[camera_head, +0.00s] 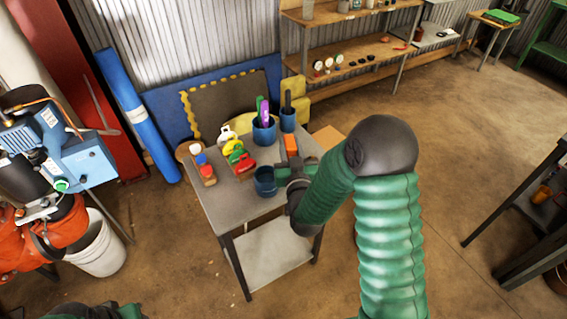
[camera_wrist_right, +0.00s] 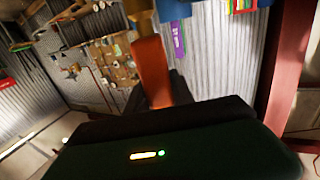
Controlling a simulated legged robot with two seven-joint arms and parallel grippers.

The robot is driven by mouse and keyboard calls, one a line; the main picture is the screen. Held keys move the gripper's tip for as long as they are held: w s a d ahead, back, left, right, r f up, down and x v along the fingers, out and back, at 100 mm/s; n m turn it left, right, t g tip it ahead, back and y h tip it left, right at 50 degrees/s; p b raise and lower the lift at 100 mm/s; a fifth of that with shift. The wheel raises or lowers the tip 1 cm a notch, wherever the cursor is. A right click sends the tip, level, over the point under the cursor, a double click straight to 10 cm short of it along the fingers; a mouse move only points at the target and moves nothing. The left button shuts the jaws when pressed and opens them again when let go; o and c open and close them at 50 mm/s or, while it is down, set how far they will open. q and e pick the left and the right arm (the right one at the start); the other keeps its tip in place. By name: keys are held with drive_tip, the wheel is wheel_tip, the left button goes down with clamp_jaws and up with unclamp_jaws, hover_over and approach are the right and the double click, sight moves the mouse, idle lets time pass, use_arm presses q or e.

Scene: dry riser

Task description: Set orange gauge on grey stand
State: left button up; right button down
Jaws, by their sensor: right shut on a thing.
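An orange block-like piece (camera_head: 291,145), which I take for the orange gauge, shows over the right part of the grey-topped table (camera_head: 222,204). My right gripper (camera_head: 290,162) is shut on it, just beyond the dark wrist. In the right wrist view the orange gauge (camera_wrist_right: 151,72) stands up from behind the dark gripper body, and its lower end is hidden there. I cannot pick out a separate grey stand for certain; the table has a grey top and a pale lower shelf. My left gripper is not in view.
A blue cup (camera_head: 265,181) stands close left of my right gripper. Blue holders (camera_head: 264,133) with upright tools stand behind. Coloured pieces (camera_head: 238,155) and small bottles (camera_head: 202,162) fill the table's left side. The table's front left is clear.

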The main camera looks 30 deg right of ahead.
drive_tip(key=f, duration=0.5)
drive_tip(key=shift+w+b, duration=0.3)
drive_tip(key=shift+b, duration=0.05)
drive_tip(key=shift+d, duration=0.3)
drive_tip(key=c, duration=1.5)
unclamp_jaws()
drive_tip(key=shift+s+d, duration=0.1)
drive_tip(key=shift+s, duration=0.05)
drive_tip(key=o, duration=0.4)
drive_tip(key=shift+a, duration=0.35)
drive_tip(key=shift+r, duration=0.1)
